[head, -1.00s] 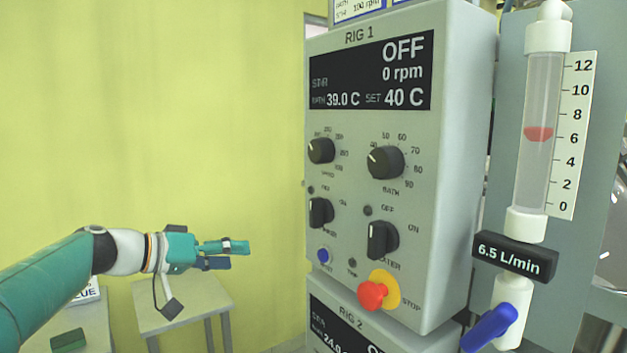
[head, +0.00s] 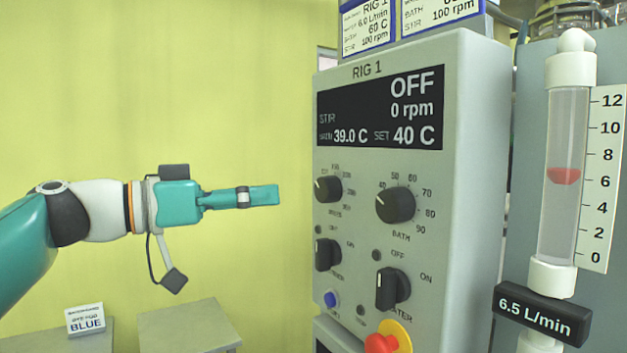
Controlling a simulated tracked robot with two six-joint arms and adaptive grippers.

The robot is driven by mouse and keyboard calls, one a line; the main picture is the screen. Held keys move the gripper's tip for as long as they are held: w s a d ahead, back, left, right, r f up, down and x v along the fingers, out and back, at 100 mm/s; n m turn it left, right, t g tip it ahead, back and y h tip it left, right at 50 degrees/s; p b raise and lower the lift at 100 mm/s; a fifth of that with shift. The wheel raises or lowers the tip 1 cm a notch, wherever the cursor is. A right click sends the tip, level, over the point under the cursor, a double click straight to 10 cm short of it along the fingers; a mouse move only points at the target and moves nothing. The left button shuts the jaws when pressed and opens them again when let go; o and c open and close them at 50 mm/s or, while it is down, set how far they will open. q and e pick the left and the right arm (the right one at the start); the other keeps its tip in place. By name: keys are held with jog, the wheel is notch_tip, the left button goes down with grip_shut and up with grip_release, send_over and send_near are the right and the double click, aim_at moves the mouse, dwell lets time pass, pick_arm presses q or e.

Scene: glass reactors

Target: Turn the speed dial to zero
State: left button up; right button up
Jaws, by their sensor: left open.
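The speed dial (head: 328,189) is the black upper-left knob on the grey RIG 1 control box (head: 446,150). Its pale pointer line faces the upper left; the exact scale mark is too small to read. The box's display (head: 380,107) reads OFF, 0 rpm, bath 39.0 C, set 40 C. My left gripper (head: 278,195) is open and empty, level with the dial and to its left, its fingers pointing right towards the box. One finger largely hides the other. A gap shows between the fingertips and the dial. My right gripper is out of view.
The bath dial (head: 396,205) is right of the speed dial. Two black switches sit below, with a blue button (head: 331,299) and a red stop button (head: 381,344). A flow meter (head: 565,175) stands at the right. Low tables (head: 190,325) stand below my arm.

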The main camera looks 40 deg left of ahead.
aim_at(320, 191)
pick_arm(q)
jog(key=p+x, duration=0.2)
jog(key=x, duration=0.6)
jog(key=shift+p, duration=0.4)
jog(key=shift+x, duration=0.75)
jog(key=shift+c, duration=0.4)
jog(key=c, duration=1.1)
